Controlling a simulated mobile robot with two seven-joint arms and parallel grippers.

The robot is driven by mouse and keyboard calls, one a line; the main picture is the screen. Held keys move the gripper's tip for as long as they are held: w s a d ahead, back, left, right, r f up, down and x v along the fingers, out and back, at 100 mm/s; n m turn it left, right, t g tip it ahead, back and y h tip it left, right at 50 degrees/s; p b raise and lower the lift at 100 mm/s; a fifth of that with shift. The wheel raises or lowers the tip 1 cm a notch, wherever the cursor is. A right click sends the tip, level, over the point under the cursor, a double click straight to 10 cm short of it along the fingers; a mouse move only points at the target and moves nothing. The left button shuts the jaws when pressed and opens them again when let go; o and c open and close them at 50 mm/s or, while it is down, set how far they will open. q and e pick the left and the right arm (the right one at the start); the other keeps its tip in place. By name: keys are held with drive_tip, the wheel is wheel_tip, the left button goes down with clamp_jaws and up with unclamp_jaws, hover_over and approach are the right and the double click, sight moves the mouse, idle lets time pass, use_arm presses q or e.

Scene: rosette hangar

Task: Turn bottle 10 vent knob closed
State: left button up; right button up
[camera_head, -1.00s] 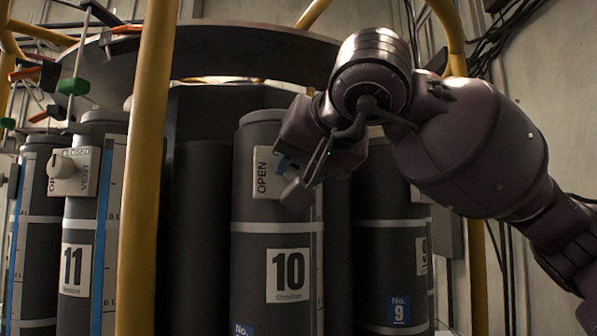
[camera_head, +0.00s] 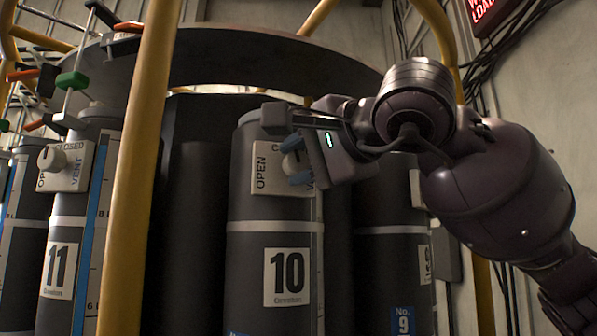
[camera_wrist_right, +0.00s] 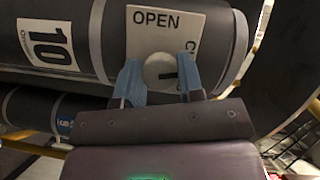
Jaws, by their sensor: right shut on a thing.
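Bottle 10 (camera_head: 255,215) is a dark grey cylinder with a white "10" label. Its white vent plate (camera_head: 262,180) reads OPEN along the left side; the CLOSED lettering is mostly hidden by my gripper. In the head view the knob (camera_head: 292,163) is partly covered. My right gripper (camera_wrist_right: 160,78) is shut on the knob, one finger on each side. My left gripper is not in view.
Bottle 11 (camera_head: 68,210) with its own vent knob stands left. Bottle 9 (camera_head: 385,260) stands right, behind my arm. A yellow post (camera_head: 140,170) rises in front, between bottles 11 and 10. A dark curved ring (camera_head: 260,72) passes above the bottles.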

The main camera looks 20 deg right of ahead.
drive_tip(key=shift+m+t+y+b, duration=0.4)
drive_tip(key=shift+m+t+b, duration=0.15)
drive_tip(key=shift+m, duration=0.95)
drive_tip(key=o, duration=0.9)
drive_tip(key=shift+s, duration=0.15)
drive_tip(key=v, duration=1)
drive_tip(key=shift+s+d+f, duration=0.1)
drive_tip(key=shift+s, duration=0.2)
drive_tip(key=shift+w, duration=0.1)
